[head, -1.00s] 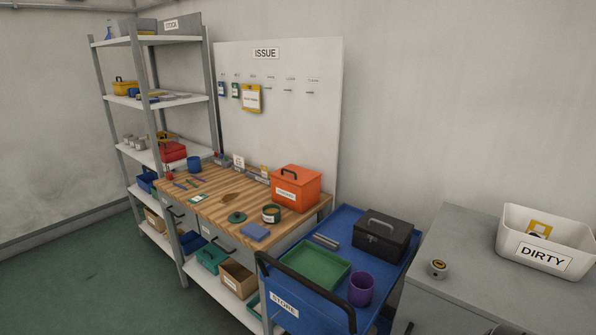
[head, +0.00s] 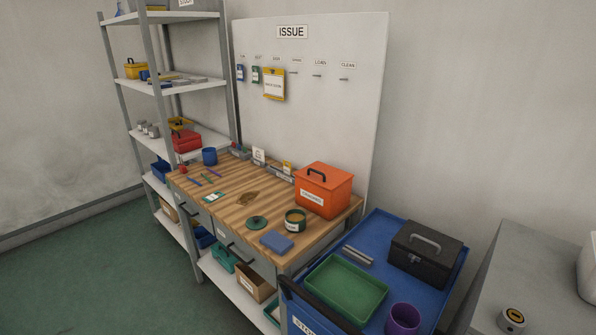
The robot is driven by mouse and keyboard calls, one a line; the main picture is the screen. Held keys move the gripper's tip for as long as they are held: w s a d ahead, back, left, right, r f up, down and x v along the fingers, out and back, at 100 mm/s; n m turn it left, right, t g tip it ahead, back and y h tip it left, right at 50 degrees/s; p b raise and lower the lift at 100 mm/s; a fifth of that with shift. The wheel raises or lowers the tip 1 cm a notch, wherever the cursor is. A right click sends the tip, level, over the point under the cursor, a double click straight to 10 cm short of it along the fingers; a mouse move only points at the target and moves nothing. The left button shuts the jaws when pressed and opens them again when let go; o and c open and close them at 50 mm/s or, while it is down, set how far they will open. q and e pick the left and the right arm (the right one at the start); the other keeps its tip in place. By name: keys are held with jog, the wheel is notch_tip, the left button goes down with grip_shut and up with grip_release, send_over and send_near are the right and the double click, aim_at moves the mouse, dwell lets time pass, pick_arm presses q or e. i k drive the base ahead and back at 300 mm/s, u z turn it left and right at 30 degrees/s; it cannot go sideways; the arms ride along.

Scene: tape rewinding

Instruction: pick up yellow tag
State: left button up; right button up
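A yellow item (head: 274,84) with a white label hangs on the white ISSUE board (head: 340,120), to the right of two smaller tags. The smaller tags are a blue one (head: 240,73) and a dark green one (head: 255,75). The label on the yellow item is too small to read. A small yellow piece (head: 288,167) also shows at the back of the wooden workbench (head: 225,215); I cannot tell what it is. Neither of my grippers is in view.
An orange box (head: 323,190) stands on the bench below the board. A blue cart (head: 372,233) with a green tray (head: 345,288), black toolbox (head: 426,250) and purple cup (head: 402,319) stands in front right. Green floor (head: 90,270) is clear at left.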

aim_at(287, 170)
jog(key=u, duration=1.35)
jog(key=i, duration=2.45)
jog(key=z, duration=2.85)
